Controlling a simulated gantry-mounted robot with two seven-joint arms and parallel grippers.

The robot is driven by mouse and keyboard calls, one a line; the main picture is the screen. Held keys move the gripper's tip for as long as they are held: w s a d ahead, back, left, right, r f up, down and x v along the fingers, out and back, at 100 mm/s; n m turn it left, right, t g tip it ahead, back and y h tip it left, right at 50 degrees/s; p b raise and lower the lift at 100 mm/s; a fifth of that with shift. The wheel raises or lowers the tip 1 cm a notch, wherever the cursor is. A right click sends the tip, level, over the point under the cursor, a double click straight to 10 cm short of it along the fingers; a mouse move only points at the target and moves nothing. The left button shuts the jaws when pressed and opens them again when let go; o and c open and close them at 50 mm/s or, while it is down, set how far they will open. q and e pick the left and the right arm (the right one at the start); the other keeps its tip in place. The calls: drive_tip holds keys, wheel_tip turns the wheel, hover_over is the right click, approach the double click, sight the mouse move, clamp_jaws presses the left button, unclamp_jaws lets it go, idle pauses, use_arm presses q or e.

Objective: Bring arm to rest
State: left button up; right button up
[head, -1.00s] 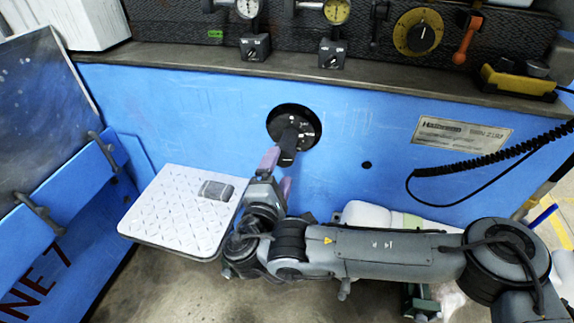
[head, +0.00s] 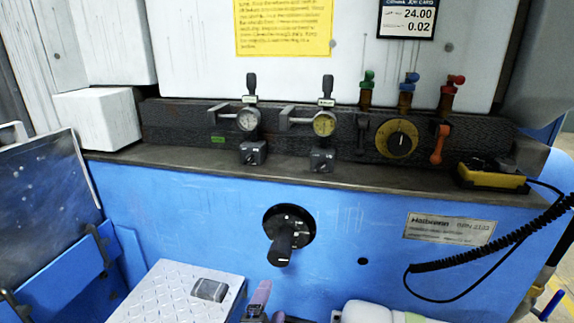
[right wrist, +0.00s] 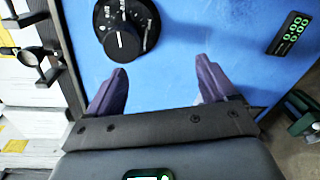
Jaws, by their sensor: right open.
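My right gripper (head: 266,300) shows at the bottom edge of the head view, below the black dial; only its purple fingertips and a little of its body are in frame. In the right wrist view the right gripper (right wrist: 158,90) is open, with nothing between its two purple fingers. The black round dial (head: 288,222) with a protruding handle is set in the blue machine front. It also shows in the right wrist view (right wrist: 126,28), beyond and to the left of the fingers, apart from them. Most of my right arm is out of the head view. My left gripper is not in view.
A white ribbed step plate (head: 165,292) lies left of the gripper. A ledge above carries two gauges (head: 324,124), a yellow dial (head: 396,139) and a yellow pendant (head: 492,179) with a coiled cable. A white bottle (head: 365,312) is at the bottom, right of the gripper.

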drive_tip(key=s+a+f+m+g+y+p, duration=0.1)
drive_tip(key=s+a+f+g+p, duration=0.2)
drive_tip(key=s+p, duration=0.5)
drive_tip(key=s+a+f+m+g+y+p, duration=0.1)
drive_tip(key=s+f+m+g+p, duration=0.15)
drive_tip(key=s+g+p, duration=0.6)
drive_tip(key=s+d+r+m+g+y+p, duration=0.2)
drive_tip(key=s+r+m+p, duration=0.3)
drive_tip(key=s, duration=0.6)
drive_tip(key=s+d+r+m+g+p, duration=0.1)
drive_tip(key=s+d+r+m+p, duration=0.2)
drive_tip(key=d, duration=0.4)
drive_tip(key=s+d+r+m+p, duration=0.2)
drive_tip(key=d+p, duration=0.3)
drive_tip(key=d, duration=0.2)
drive_tip(key=s+d+r+m+g+p, duration=0.1)
drive_tip(key=s+d+r+m+p, duration=0.2)
drive_tip(key=d, duration=0.4)
drive_tip(key=w+d+r+m+t, duration=0.1)
drive_tip(key=w+d+r+t, duration=0.2)
drive_tip(key=w+d+r, duration=0.3)
wheel_tip(320, 180, up, 37)
drive_tip(key=s+p, duration=0.1)
drive_tip(key=p, duration=3.7)
drive_tip(key=shift+d+p, duration=0.4)
drive_tip(key=shift+d, duration=0.05)
